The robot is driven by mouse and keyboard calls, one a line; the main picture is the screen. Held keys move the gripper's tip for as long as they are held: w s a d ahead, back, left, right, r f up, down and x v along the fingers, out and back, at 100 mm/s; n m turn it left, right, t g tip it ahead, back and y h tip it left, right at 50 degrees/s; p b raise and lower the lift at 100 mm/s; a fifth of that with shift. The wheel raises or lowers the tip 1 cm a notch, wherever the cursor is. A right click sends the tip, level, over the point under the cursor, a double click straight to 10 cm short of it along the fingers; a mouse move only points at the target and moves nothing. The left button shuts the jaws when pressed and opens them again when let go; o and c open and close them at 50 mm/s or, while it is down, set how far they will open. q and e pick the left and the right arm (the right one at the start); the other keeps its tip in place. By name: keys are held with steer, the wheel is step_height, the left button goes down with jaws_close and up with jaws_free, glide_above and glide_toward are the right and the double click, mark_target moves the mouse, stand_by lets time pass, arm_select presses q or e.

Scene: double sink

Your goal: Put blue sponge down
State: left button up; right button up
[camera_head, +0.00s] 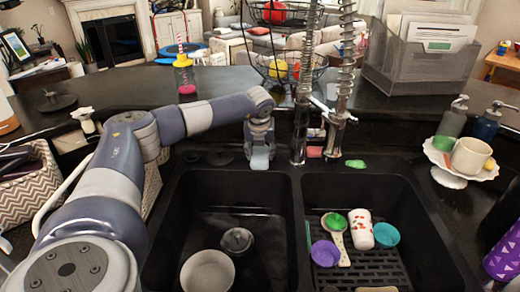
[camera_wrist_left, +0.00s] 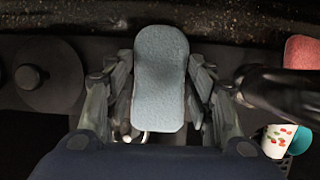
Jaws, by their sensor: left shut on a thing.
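The blue sponge (camera_head: 259,158) is a light blue slab with rounded ends. My left gripper (camera_head: 260,140) is shut on it, above the back rim of the left sink basin, to the left of the tall spring faucet. In the left wrist view the sponge (camera_wrist_left: 160,80) stands between the two fingers (camera_wrist_left: 160,100). I cannot tell whether the sponge touches the rim below it. My right gripper is in neither view.
The left basin (camera_head: 170,215) holds a grey bowl (camera_head: 207,272) and a dark round lid (camera_head: 237,241). The right basin holds a white patterned cup (camera_head: 362,229), a purple cup (camera_head: 325,253) and a teal cup (camera_head: 386,235).

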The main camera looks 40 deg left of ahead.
arm_select(q)
steer(key=o, duration=1)
steer(key=shift+f, duration=0.1)
steer(key=shift+c, duration=0.2)
steer(key=shift+r, duration=0.3)
steer(key=shift+s+d+r, duration=0.1)
steer(key=shift+r, duration=0.15)
steer(key=b+v, duration=0.2)
steer(key=v, duration=0.9)
steer(key=shift+s+d, duration=0.1)
